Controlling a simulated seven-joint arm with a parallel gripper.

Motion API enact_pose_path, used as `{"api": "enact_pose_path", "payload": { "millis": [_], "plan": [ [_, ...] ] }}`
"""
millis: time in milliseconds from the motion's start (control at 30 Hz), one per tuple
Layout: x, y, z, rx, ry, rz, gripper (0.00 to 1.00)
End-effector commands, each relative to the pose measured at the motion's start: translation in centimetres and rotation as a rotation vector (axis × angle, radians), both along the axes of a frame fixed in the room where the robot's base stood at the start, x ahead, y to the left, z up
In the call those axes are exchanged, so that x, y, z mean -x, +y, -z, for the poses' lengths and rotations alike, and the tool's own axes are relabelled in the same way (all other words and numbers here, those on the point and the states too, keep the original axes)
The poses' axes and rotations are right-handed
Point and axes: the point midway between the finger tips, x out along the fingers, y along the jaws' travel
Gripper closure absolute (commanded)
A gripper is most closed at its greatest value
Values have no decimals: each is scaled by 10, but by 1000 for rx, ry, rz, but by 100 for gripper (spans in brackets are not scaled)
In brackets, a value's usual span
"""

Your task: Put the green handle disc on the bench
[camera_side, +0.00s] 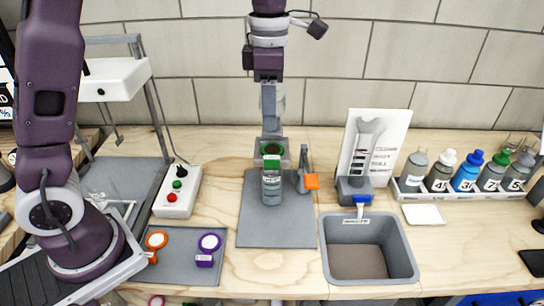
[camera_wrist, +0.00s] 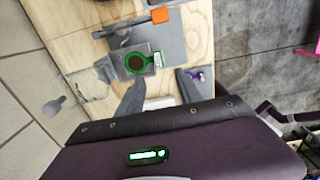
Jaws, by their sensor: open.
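The green handle disc (camera_side: 272,149) has a green ring and a dark brown centre. It shows high on a grey fixture (camera_side: 272,187) with a pale green-white label, above the dark grey mat. In the wrist view the disc (camera_wrist: 138,63) lies between grey parts, with a light tag on its right. My gripper (camera_side: 270,132) points down just above and behind the disc. In the wrist view my gripper (camera_wrist: 160,78) has its two fingers apart and nothing between them. Contact with the disc cannot be told. The wooden bench (camera_side: 250,284) has bare areas.
A grey lever with an orange end (camera_side: 311,181) stands right of the fixture. A grey bin (camera_side: 410,262) is farther right, with a bottle rack (camera_side: 425,193) behind.

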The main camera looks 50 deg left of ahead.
Motion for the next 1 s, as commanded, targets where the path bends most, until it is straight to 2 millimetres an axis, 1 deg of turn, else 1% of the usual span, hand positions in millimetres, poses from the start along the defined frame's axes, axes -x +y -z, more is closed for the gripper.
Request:
{"api": "enact_pose_path", "payload": {
  "millis": [33,100,367,533,633,833,867,1000],
  "plan": [
    [1,1,14,0,6,-1,57],
    [1,1,32,-1,5,0,57],
    [-1,0,69,-3,3,2,57],
    [-4,0,101,-3,3,1,57],
    [-5,-1,110,-2,1,2,57],
    [-5,-1,111,-3,-1,2,57],
    [-5,-1,111,-3,-1,3,61],
    [-5,-1,111,-3,-1,3,89]
  ]
}}
